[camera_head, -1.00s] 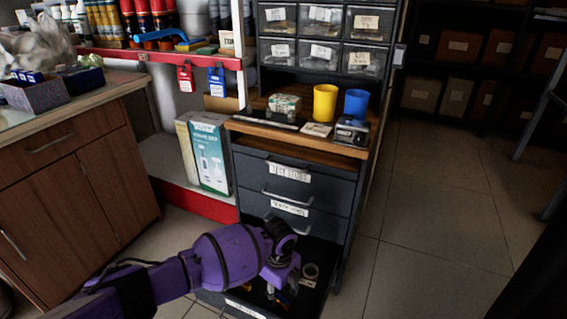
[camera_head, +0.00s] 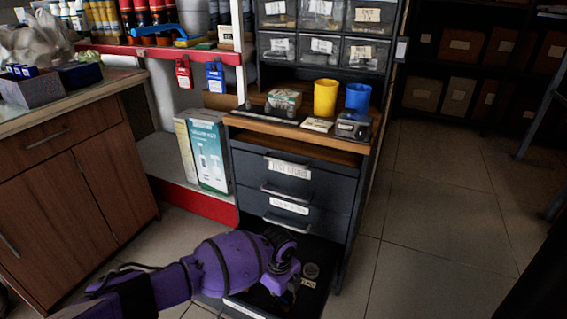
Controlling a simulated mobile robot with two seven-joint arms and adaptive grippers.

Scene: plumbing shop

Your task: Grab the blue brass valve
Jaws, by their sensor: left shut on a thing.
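My left arm reaches in from the lower left, and my left gripper (camera_head: 280,284) is down inside the open bottom drawer (camera_head: 318,294) of the dark cabinet. The gripper's fingers are mostly hidden behind its own wrist and in shadow. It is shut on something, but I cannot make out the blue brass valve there. My right gripper is not in view.
The cabinet's closed drawers (camera_head: 290,185) rise above the open one. Its wooden top (camera_head: 335,146) holds a yellow cup (camera_head: 325,98), a blue cup (camera_head: 357,99) and small boxes. A wooden counter (camera_head: 60,190) stands left. Tiled floor (camera_head: 440,220) is clear on the right.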

